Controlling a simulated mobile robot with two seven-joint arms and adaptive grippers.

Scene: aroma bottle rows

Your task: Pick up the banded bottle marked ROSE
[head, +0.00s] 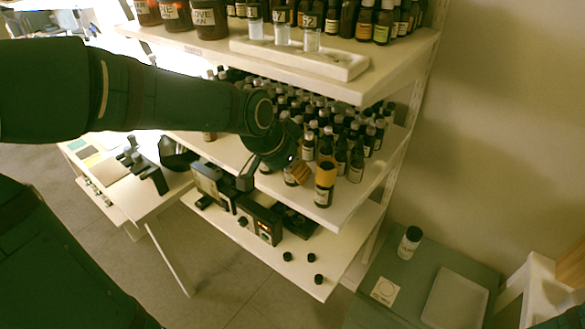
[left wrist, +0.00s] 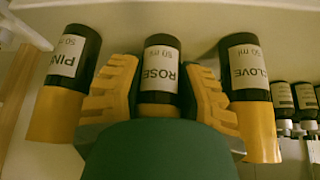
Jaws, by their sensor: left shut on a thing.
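The ROSE bottle (left wrist: 160,72), dark with a white label, is in the middle of the left wrist view. My left gripper (left wrist: 162,68) has a yellow finger on each side of it and is shut on it. The PINE bottle (left wrist: 68,72) is to its left and the CLOVE bottle (left wrist: 247,72) to its right, both with yellow bands, close outside the fingers. In the head view my left gripper (head: 298,173) is at the front of the middle shelf, largely hiding the held bottle. I cannot tell whether it touches the shelf.
A yellow-banded bottle (head: 325,184) stands just right of my gripper at the shelf edge (head: 345,212). Many small bottles (head: 340,140) crowd behind. The upper shelf (head: 395,60) hangs above. A lone bottle (head: 410,241) and a white tray (head: 455,298) are on the grey surface at lower right.

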